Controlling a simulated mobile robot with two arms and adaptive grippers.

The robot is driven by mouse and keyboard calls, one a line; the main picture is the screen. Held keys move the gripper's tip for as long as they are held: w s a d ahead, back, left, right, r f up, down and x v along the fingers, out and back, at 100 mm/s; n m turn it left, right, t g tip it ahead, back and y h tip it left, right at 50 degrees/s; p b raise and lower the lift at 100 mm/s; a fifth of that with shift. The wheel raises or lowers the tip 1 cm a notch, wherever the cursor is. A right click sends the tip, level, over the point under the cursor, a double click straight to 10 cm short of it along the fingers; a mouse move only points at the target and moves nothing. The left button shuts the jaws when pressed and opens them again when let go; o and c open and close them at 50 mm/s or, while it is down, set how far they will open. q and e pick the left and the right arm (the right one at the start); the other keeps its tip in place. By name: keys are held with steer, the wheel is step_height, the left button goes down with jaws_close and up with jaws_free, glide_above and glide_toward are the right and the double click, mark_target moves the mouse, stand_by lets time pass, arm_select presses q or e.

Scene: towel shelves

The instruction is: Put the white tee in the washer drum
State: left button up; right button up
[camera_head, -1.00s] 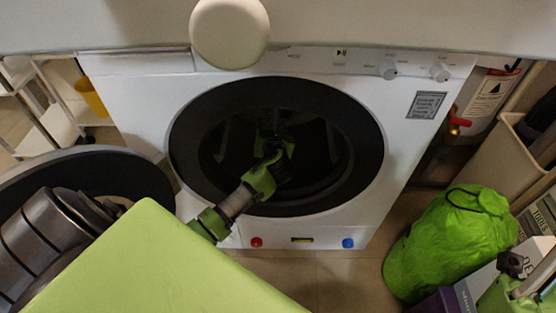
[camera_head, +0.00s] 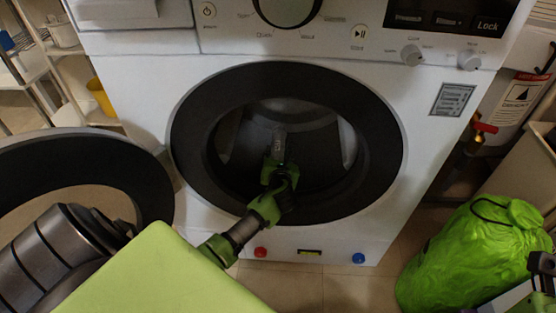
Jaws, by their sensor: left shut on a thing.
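The white washer (camera_head: 140,95) stands in front of me with its round opening facing me. Its door (camera_head: 150,165) is swung open to the left. My left arm reaches from the lower left into the opening, and my left gripper (camera_head: 279,138) is inside the drum (camera_head: 310,125). The gripper is shut on the white tee, but the cloth is hard to make out in the dark drum. Pale patches show at the drum's sides; I cannot tell if they are cloth or drum.
A bright green bag (camera_head: 470,255) lies on the floor at the right. A white cylinder with a red valve (camera_head: 485,128) stands behind it. A white shelf rack and a yellow container (camera_head: 101,97) are at the far left. The dark opening rim (camera_head: 190,135) surrounds my arm.

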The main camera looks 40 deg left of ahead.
arm_select(q)
steer(key=shift+f, duration=0.1)
steer(key=shift+f, duration=0.35)
